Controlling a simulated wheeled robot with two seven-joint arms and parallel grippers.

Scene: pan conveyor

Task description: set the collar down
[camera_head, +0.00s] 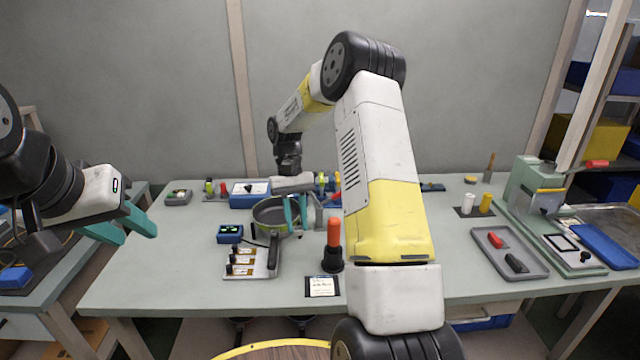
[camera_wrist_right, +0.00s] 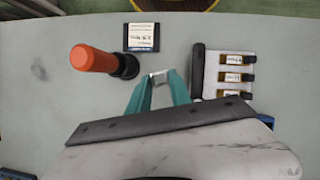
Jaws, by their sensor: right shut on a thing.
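In the right wrist view, the right gripper (camera_wrist_right: 160,84) is shut on a small, pale metallic piece (camera_wrist_right: 158,75), which looks like the collar. Only a bit of it shows between the fingertips. It is too small to make out in the head view, and I cannot tell whether it touches the bench. My left gripper (camera_head: 138,230) is empty at the far left, its teal fingers apart, off the bench's left end.
An orange-topped post in a black base (camera_head: 332,262) stands close to the right gripper, with a label card (camera_head: 321,286) in front. A tray with several vials (camera_head: 262,268) lies nearby. A grey tray (camera_head: 482,238) and a green machine (camera_head: 522,185) are right. The bench's left front is clear.

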